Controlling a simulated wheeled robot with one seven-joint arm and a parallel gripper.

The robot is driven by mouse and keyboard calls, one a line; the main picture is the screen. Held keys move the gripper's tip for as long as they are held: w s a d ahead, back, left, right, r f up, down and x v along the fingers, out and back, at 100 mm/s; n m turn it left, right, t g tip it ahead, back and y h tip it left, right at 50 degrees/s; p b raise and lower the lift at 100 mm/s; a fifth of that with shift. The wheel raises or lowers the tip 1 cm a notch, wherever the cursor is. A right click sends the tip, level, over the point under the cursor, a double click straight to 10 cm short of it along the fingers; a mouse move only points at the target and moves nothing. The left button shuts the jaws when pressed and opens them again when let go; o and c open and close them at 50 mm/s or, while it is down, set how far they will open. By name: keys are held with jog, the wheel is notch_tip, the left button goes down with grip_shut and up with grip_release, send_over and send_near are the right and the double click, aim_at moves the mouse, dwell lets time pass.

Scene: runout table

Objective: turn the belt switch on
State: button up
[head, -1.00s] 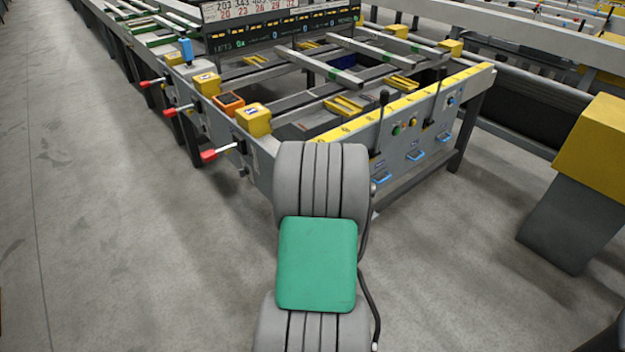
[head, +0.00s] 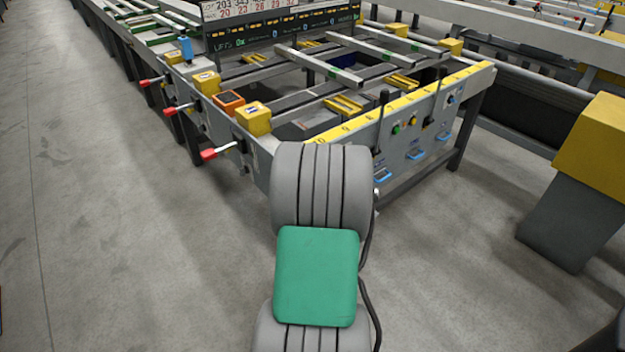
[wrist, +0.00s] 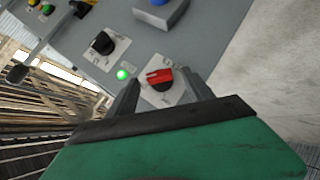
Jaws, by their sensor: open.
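In the wrist view, a red rotary switch (wrist: 160,78) sits on a pale plate on the grey control panel (wrist: 205,35). A black rotary switch (wrist: 102,43) is on its own plate to the upper left. A lit green lamp (wrist: 122,74) is between them. The labels are too blurred to read, so I cannot tell which is the belt switch. My gripper (wrist: 162,88) is open, with a finger on either side of the red switch; contact cannot be told. In the head view my arm hides the gripper and these switches.
The runout table (head: 470,78) has black levers, a green button (head: 396,129) and blue handles (head: 415,154) on its front panel. Red-tipped levers (head: 213,153) stick out at its left. A yellow-topped grey stand (head: 590,150) is at the right. The floor at left is clear.

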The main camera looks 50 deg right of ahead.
jog(key=v, duration=0.5)
jog(key=shift+s+a+r, duration=0.15)
jog(key=shift+s+a, duration=0.05)
jog(key=shift+s, duration=0.05)
